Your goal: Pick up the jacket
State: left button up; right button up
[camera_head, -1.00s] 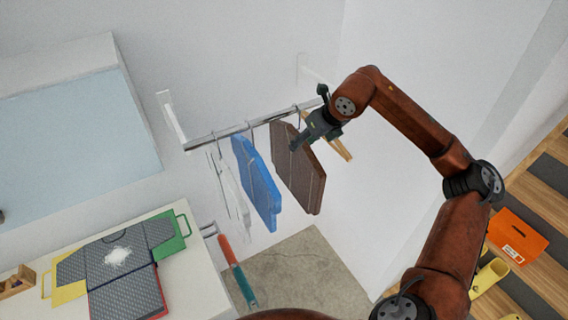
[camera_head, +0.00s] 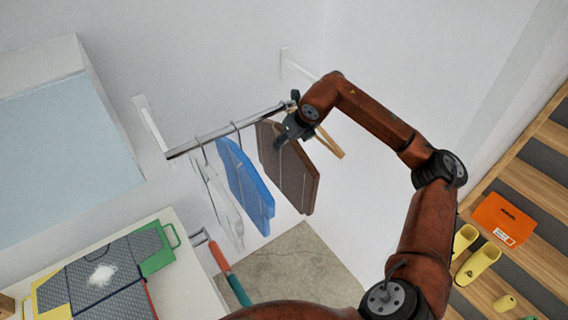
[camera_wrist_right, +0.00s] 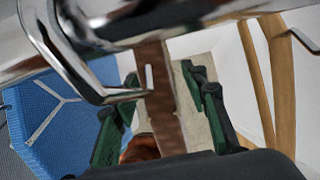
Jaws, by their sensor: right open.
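A brown folded-looking garment (camera_head: 288,172), which I take as the jacket, hangs from the metal rail (camera_head: 228,130). My right gripper (camera_head: 281,139) is at its upper edge, just below the rail. In the right wrist view, the open fingers (camera_wrist_right: 160,82) stand on either side of a narrow brown strip (camera_wrist_right: 165,115), which looks like the garment's edge. Whether they touch it, I cannot tell. A blue garment (camera_head: 245,185) hangs to its left and also shows at the left of the wrist view (camera_wrist_right: 65,115). My left gripper is not in view.
A whitish transparent garment (camera_head: 215,200) hangs at the rail's left end. A wooden hanger (camera_head: 329,143) is close by the right gripper. A counter (camera_head: 190,270) stands at lower left. An orange box (camera_head: 503,219) and yellow footwear (camera_head: 478,264) lie at right.

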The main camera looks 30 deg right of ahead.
jog(key=shift+w+f, duration=0.15)
jog(key=shift+f, duration=0.3)
grip_shut()
jog(key=shift+r, duration=0.1)
dwell(0.6)
